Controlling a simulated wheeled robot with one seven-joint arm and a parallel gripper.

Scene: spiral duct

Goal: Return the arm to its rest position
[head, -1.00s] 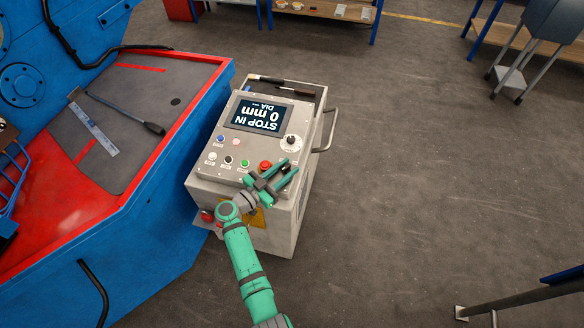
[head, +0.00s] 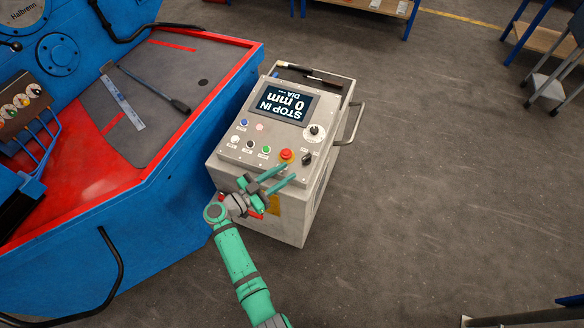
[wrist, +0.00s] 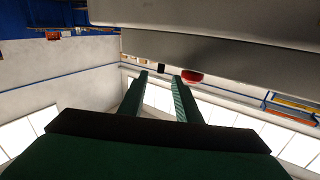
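My arm is green with dark joints and reaches up from the bottom of the head view. My gripper (head: 289,173) is open and empty, just in front of the near edge of the control console (head: 228,153). In the wrist view my gripper's two fingers (wrist: 158,80) stand apart with nothing between them. The console's red button (head: 287,155) and black switch (head: 307,158) are in plain sight beyond the fingertips. The red button also shows in the wrist view (wrist: 193,76), near the right finger. I cannot tell the exact gap between fingers and panel.
A blue machine (head: 130,230) with a red-edged bed stands close on the left. A metal handle (head: 352,125) sticks out of the console's right side. The grey floor (head: 430,190) to the right is clear.

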